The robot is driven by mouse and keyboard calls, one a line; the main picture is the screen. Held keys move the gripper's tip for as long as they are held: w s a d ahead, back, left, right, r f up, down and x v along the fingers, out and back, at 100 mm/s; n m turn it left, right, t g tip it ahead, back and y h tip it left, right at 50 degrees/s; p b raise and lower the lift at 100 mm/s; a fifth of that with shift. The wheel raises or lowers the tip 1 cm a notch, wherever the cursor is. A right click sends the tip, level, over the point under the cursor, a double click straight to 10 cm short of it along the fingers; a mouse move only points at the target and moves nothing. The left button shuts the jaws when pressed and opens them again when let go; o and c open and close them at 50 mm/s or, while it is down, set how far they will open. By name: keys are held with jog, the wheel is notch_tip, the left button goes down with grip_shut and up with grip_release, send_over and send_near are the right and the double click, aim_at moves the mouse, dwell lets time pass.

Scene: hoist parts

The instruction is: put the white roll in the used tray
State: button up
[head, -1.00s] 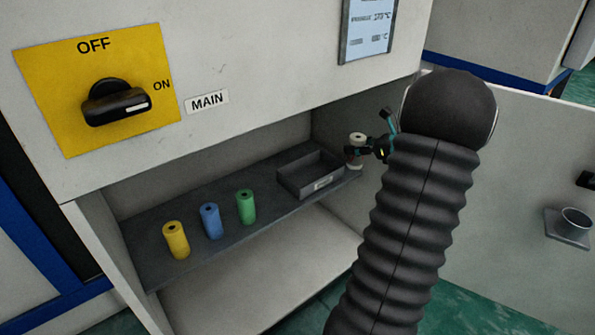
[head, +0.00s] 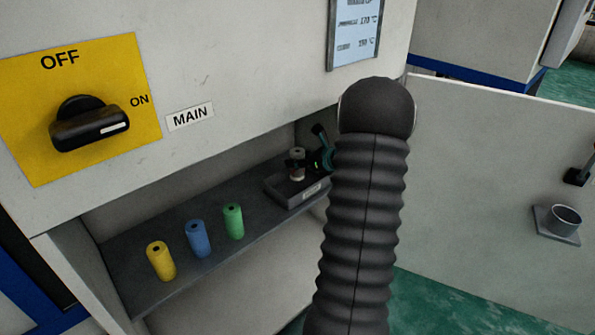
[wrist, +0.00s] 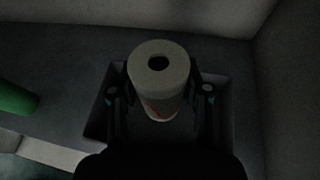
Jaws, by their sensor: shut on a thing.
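My gripper (wrist: 160,92) is shut on the white roll (wrist: 158,78), with one finger on each side of it. The roll is upright, with a dark hole in its top and a reddish mark on its side. In the head view the roll (head: 297,165) stands over the grey used tray (head: 298,197), within its outline. The tray's wall (wrist: 101,118) also shows around the roll in the wrist view. I cannot tell whether the roll's bottom touches the tray floor.
A green roll (head: 233,221), a blue roll (head: 198,238) and a yellow roll (head: 161,261) stand left of the tray on the dark shelf (head: 180,285). The cabinet wall is close on the right. A panel with a metal cup (head: 565,220) stands at far right.

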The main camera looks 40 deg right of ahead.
aim_at(298, 169)
jog(key=shift+f, duration=2)
jog(key=shift+f+b, duration=0.2)
jog(key=shift+b, duration=0.15)
jog(key=o, duration=1.2)
jog(key=shift+r, duration=0.1)
jog(key=shift+r+p, duration=0.15)
jog(key=shift+p, duration=0.15)
jog(key=v, duration=1.2)
